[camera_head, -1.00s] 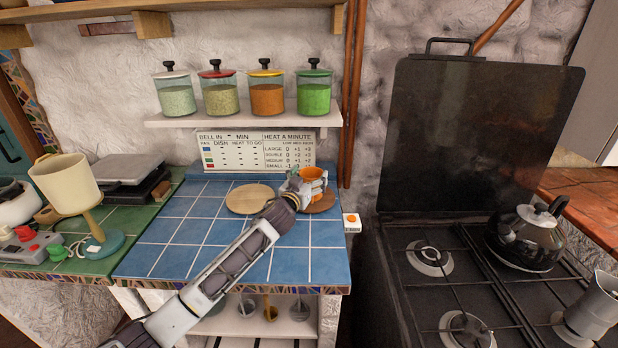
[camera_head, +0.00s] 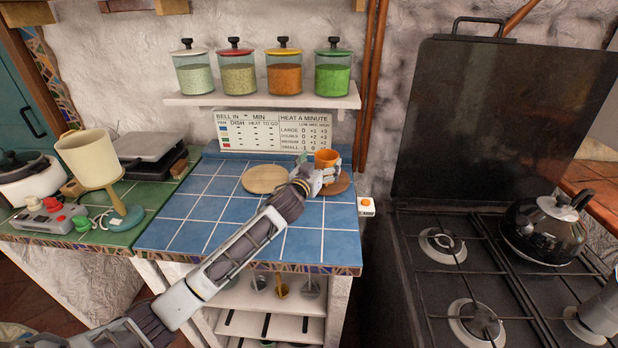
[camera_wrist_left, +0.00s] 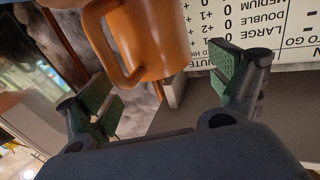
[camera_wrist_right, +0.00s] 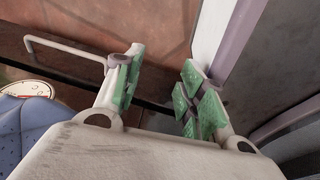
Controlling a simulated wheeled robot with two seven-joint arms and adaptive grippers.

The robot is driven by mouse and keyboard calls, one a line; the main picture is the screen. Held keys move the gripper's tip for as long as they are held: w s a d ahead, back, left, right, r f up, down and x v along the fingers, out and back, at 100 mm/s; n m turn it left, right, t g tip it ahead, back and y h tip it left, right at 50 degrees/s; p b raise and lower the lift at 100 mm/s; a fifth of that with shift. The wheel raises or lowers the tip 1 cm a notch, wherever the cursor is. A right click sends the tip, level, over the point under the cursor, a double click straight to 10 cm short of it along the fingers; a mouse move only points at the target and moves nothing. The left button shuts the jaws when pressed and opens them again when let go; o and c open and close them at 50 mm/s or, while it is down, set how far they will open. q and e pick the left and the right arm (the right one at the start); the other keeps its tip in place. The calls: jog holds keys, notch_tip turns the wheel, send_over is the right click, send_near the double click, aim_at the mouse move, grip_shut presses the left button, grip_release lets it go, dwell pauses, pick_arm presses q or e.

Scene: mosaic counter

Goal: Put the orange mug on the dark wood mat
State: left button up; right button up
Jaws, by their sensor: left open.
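The orange mug (camera_head: 327,157) is at the back right of the blue tiled counter, at the dark wood mat (camera_head: 339,184). My left gripper hides its lower part, so I cannot tell whether its base touches the mat. My left gripper (camera_head: 326,176) is open just in front of the mug. In the left wrist view the mug (camera_wrist_left: 153,40), with its handle toward me, shows beyond the spread fingers (camera_wrist_left: 167,90), with nothing clasped. My right gripper (camera_wrist_right: 160,90) is open and empty in the right wrist view, out of the head view.
A light wood mat (camera_head: 264,180) lies left of the mug. A lettered sign (camera_head: 273,132) stands behind, below a shelf (camera_head: 262,98) of jars. The stove (camera_head: 470,285) with a kettle (camera_head: 544,230) is to the right. The counter's front tiles are clear.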

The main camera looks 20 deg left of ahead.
pick_arm(q)
jog(key=s+a, duration=0.1)
jog(key=s, duration=0.7)
jog(key=shift+s+a, duration=0.25)
jog(key=shift+s, duration=0.1)
jog(key=shift+s, duration=0.1)
dwell(0.7)
